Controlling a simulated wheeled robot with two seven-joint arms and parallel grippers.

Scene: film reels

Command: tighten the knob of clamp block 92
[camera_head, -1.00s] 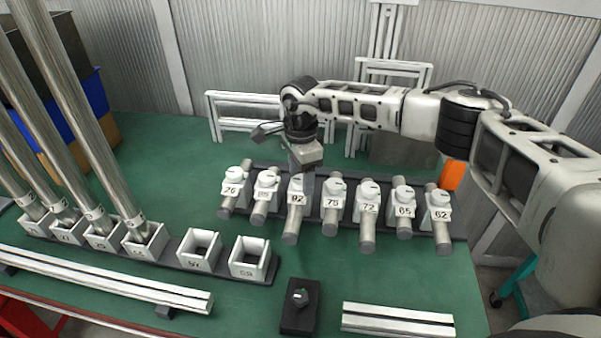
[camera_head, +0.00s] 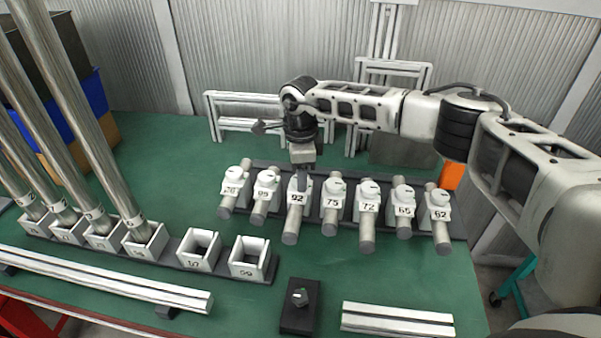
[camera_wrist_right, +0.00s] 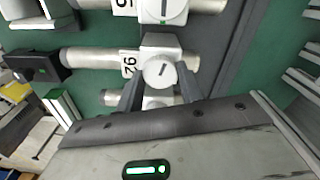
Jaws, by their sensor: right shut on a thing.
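Clamp block 92 (camera_head: 297,198) is a white block in the row of numbered blocks, third from the left, with a metal rod through it. In the right wrist view, block 92 (camera_wrist_right: 150,52) shows its label and its round white knob (camera_wrist_right: 159,72) with a dark line mark. My right gripper (camera_head: 301,178) points down over block 92. In the right wrist view its two dark fingers (camera_wrist_right: 160,82) are on either side of the knob, shut on it. The knob is hidden by the gripper in the head view. My left gripper is not in view.
Neighbouring clamp blocks, including block 75 (camera_head: 333,200), stand close on both sides. White sockets, two of them empty (camera_head: 250,262), sit at left, and others hold tall metal poles. A black box with a knob (camera_head: 299,305) and an aluminium profile (camera_head: 397,320) lie in front.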

